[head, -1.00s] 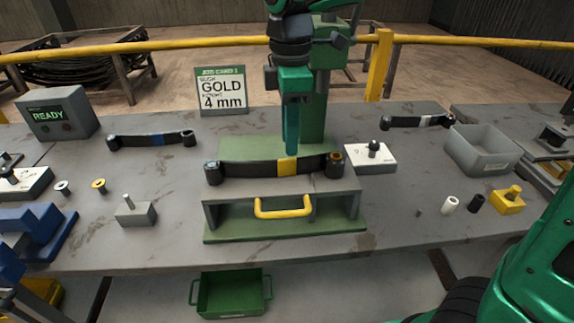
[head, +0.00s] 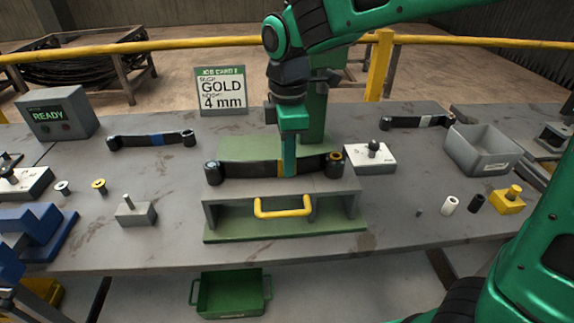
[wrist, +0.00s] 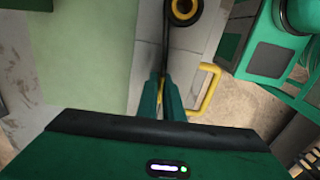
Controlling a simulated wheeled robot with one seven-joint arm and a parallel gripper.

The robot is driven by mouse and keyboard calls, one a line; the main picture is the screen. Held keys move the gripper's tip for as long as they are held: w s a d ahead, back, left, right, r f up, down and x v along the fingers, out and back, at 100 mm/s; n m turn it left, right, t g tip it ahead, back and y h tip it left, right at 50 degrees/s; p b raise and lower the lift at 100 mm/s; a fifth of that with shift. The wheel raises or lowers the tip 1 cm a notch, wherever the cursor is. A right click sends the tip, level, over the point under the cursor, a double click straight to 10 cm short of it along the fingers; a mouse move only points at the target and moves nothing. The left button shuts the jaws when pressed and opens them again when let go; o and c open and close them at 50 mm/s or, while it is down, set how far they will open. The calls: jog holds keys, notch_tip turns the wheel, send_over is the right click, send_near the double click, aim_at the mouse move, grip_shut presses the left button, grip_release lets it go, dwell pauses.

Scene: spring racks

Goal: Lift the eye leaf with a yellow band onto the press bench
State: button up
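The eye leaf with a yellow band (head: 236,169) is a dark strip lying across the grey stand with a green base (head: 230,213). Its right eye (head: 335,160) shows a gold ring, also seen in the wrist view (wrist: 184,8). My gripper (head: 289,174) is down at the middle of the leaf, and a finger covers most of the yellow band. In the wrist view my fingertips (wrist: 161,82) lie close on either side of the thin leaf; whether they press on it is not clear. A green column stands behind the stand.
A yellow handle (head: 282,207) is on the stand's front. Leaves with a blue band (head: 157,139) and a white band (head: 424,121) lie left and right. A grey bin (head: 483,150) is at right. A job card (head: 221,90) reads GOLD, 4 mm; a box (head: 60,113) reads READY.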

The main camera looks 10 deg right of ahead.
jog(key=shift+r, duration=0.1)
grip_shut()
jog(key=shift+r, duration=0.9)
notch_tip(320, 180, up, 2)
jog(key=shift+s+a+r, duration=0.15)
jog(key=shift+r, duration=0.1)
jog(key=s+a+r, duration=0.6)
jog(key=s+a, duration=0.2)
jog(key=shift+r, duration=0.3)
jog(key=shift+d, duration=0.1)
